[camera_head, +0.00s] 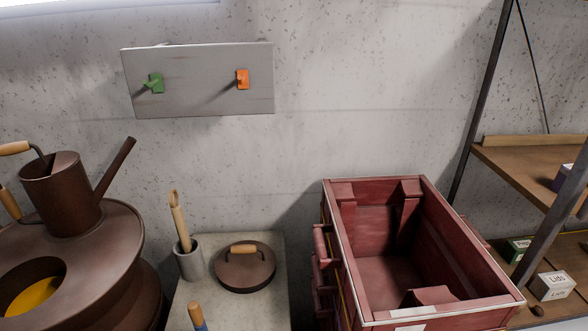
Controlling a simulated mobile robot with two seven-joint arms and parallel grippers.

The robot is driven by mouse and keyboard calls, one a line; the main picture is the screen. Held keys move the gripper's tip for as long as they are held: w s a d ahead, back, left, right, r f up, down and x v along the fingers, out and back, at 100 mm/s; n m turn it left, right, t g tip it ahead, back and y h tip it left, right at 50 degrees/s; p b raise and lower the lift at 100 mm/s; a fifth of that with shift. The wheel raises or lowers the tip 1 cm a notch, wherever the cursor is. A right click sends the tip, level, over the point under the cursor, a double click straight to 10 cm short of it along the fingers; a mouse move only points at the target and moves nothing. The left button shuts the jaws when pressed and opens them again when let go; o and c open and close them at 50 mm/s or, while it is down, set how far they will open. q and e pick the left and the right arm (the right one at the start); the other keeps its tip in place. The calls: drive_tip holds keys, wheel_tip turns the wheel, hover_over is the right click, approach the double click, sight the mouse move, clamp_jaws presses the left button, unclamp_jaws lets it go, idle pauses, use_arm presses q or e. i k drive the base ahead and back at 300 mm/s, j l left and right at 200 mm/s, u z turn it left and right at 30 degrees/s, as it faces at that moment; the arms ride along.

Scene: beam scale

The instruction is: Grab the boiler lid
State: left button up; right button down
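The boiler lid (231,277) is a round dark brown disc with a light wooden handle (244,249) on top. It lies flat on the pale grey table (220,307), right of a grey cup. The dark brown boiler (106,254) stands at the left, with a round opening in its top that shows yellow-orange inside. Neither of my grippers is in view, and nothing touches the lid.
A brown can with a long spout (62,200) stands on the boiler. The grey cup (190,264) holds a wooden-handled tool. Another wooden handle (197,313) rises at the bottom edge.

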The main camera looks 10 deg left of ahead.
sight(244, 263)
drive_tip(key=l+u, duration=0.15)
drive_tip(key=u, duration=0.55)
